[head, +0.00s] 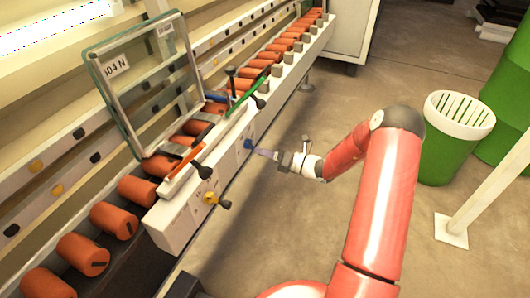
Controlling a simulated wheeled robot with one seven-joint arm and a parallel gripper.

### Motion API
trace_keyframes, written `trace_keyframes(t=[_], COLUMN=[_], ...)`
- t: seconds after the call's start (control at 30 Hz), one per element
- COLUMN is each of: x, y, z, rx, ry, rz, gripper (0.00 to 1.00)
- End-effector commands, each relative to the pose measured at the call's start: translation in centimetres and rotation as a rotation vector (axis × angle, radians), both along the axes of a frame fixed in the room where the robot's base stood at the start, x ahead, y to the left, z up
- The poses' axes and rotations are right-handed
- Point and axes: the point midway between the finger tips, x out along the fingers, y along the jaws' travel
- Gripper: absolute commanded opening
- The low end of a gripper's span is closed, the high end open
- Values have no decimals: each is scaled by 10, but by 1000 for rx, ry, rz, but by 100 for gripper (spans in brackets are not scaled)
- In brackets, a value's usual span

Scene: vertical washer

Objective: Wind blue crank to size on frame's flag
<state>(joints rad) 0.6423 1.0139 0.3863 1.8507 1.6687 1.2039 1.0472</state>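The blue crank (248,144) sits on the front face of a white housing beside the roller line. My gripper (264,153) is just to its right, its tip at or very near the blue hub; I cannot tell whether it touches. The fingers are too small to tell open from shut. The frame (187,62) is a pale upright frame with a glass pane, standing on the rollers. A white flag (115,66) at its left edge appears to read "304 N". A second label (160,29) at its upper right is too small to read.
A yellow crank (210,197) with a black knob sits lower left on the housing (177,223). Orange (187,161) and green (247,93) bars with black knobs lie above. Orange rollers (82,253) line the conveyor. A green-white bin (455,135) stands right; floor between is clear.

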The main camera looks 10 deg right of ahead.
Motion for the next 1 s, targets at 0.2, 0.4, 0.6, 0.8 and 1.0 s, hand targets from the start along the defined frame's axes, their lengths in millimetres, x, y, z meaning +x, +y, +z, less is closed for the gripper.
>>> trace_keyframes(t=[0.2, 0.4, 0.6, 0.8, 1.0], x=[0, -7, -27, -42, -46], y=[0, -11, -39, -59, -63], z=[0, 0, -1, -1, 0], rx=[0, -2, -3, -1, 0], ry=[0, 0, 0, 0, 0], rz=[0, -3, -4, -2, 1], gripper=[45, 45, 45, 45, 45])
